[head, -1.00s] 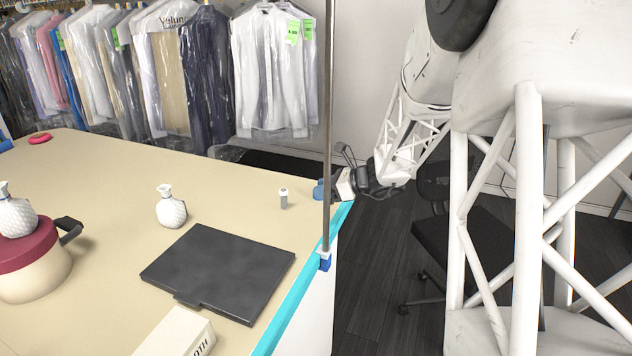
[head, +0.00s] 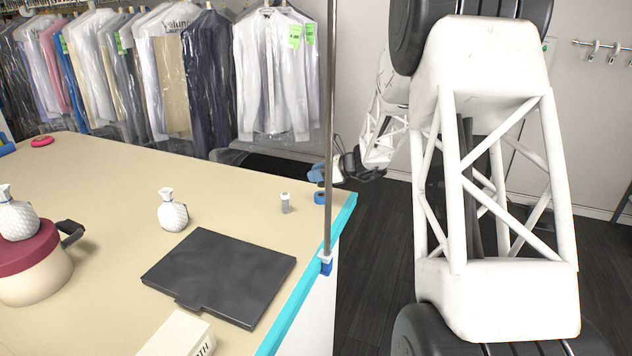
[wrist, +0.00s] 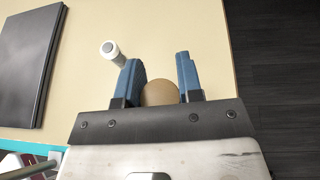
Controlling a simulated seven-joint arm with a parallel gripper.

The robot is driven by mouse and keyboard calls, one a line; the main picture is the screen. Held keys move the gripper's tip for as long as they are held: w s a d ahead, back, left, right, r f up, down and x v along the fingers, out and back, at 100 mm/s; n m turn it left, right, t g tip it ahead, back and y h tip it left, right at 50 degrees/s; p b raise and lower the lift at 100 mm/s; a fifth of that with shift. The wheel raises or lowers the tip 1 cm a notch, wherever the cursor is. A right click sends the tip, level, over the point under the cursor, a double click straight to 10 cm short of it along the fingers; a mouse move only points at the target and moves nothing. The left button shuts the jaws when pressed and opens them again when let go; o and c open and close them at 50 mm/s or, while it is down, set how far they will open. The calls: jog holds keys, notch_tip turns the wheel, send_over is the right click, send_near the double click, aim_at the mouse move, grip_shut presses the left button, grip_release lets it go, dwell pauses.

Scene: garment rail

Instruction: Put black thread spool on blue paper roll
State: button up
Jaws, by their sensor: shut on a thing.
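My gripper (head: 318,176) is above the far right corner of the table. In the wrist view its blue fingers (wrist: 160,82) are shut on a round thing with a tan end (wrist: 160,92). This looks like the end of the black thread spool; no black thread shows. A small blue round thing (head: 320,197) sits on the table below my gripper in the head view. Another blue thing (head: 5,147), cut off by the picture, lies at the far left edge. I cannot tell which is the blue paper roll.
A small grey cylinder with a white top (head: 285,203) stands left of my gripper. A thin metal pole (head: 329,120) rises from the table's right edge. A dark flat case (head: 220,276), a white bottle (head: 172,212) and a red-lidded pot (head: 32,275) are on the table (head: 110,185).

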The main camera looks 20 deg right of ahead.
jog(key=shift+w+d, duration=0.15)
jog(key=shift+w, duration=0.55)
jog(key=shift+f, duration=0.1)
jog(key=shift+f, duration=1.7)
jog(key=shift+f, duration=0.1)
jog(key=o, duration=0.9)
jog(key=shift+s+d, duration=0.1)
jog(key=v, duration=1.2)
